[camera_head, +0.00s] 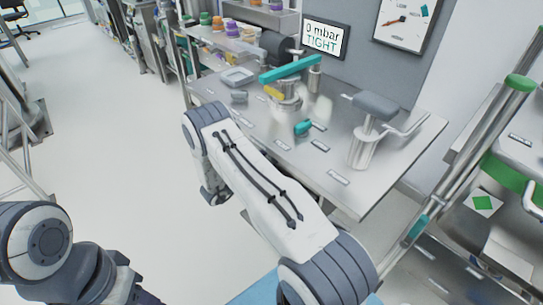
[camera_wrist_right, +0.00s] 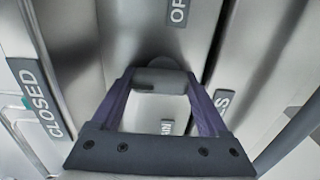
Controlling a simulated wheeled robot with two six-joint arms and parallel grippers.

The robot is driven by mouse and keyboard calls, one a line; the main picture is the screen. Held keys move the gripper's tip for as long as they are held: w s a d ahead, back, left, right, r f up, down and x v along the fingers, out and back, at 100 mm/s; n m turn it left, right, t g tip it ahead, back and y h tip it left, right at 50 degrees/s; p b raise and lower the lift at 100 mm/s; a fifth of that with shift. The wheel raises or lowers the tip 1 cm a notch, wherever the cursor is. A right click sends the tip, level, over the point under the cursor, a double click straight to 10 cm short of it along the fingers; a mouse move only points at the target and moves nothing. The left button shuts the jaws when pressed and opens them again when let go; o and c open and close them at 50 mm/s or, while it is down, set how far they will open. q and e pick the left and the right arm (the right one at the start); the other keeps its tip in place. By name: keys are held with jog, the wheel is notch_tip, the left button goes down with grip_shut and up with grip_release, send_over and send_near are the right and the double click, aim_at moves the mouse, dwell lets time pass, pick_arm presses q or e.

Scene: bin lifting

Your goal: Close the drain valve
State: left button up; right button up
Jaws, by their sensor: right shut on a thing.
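In the right wrist view, my right gripper (camera_wrist_right: 160,88) has its two purple fingers closed on a grey rounded handle (camera_wrist_right: 160,80), seemingly the drain valve's. A CLOSED label (camera_wrist_right: 42,98) is at the left, and a partly cut-off label starting "OP" (camera_wrist_right: 178,12) is at the top. The handle's exact angle is hard to tell. In the head view, my right arm hides the right gripper and the handle. My left arm shows at the lower left, but its fingertips are not visible.
A metal bench (camera_head: 345,195) carries a teal lever (camera_head: 290,68), a small teal knob (camera_head: 303,128) and a grey-topped metal fitting (camera_head: 375,106). The floor (camera_head: 110,130) at left is largely clear.

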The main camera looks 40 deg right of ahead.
dwell(0.4)
jog(key=o, duration=1.2)
jog(key=shift+o, duration=0.2)
jog(key=shift+a, duration=0.1)
jog(key=a+b, duration=0.1)
jog(key=a, duration=0.9)
jog(key=shift+s+a, duration=0.2)
jog(key=shift+s, duration=0.2)
